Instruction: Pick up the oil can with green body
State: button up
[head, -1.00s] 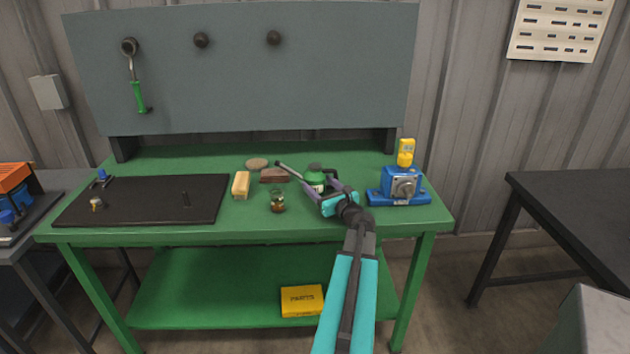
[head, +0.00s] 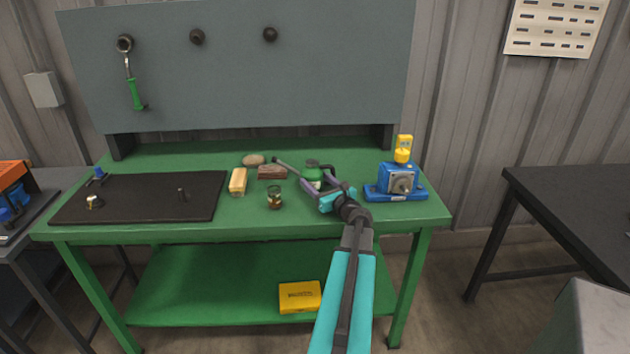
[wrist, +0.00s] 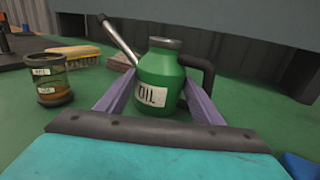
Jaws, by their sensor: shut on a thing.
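The oil can has a green body (head: 312,174), a grey spout pointing up and left, and a dark handle on its right. In the wrist view the oil can (wrist: 158,78) is upright between my fingers, with its white OIL label facing me. My gripper (head: 318,186) reaches over the green bench from the front. Its purple fingers (wrist: 160,100) are shut on the can's body from both sides. The can appears to be on or very close to the bench top; its base is partly hidden behind my gripper.
A glass jar (head: 274,198) with amber contents stands left of the can. A brush (head: 238,182), a brown block (head: 272,172) and a round stone-like piece (head: 253,160) lie farther left and behind. A blue device (head: 397,184) with a yellow top stands close on the right.

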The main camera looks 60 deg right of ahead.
aim_at(316, 171)
jog(key=shift+r, duration=0.15)
jog(key=shift+r, duration=1.15)
jog(key=shift+r+b, duration=0.35)
jog(key=shift+r, duration=0.2)
jog(key=v, duration=0.3)
jog(key=a+b+v, duration=0.1)
jog(key=v, duration=0.3)
jog(key=w+a+v, duration=0.1)
jog(key=v, duration=0.2)
jog(key=shift+s+a+r+b, duration=0.1)
jog(key=shift+s+r+b, duration=0.3)
jog(key=shift+r+p, duration=0.25)
jog(key=shift+p, duration=1)
jog(key=p, duration=0.3)
jog(key=shift+s, duration=0.15)
jog(key=p+v, duration=0.2)
jog(key=p, duration=0.9)
jog(key=shift+a+r, duration=0.1)
jog(key=shift+a, duration=0.05)
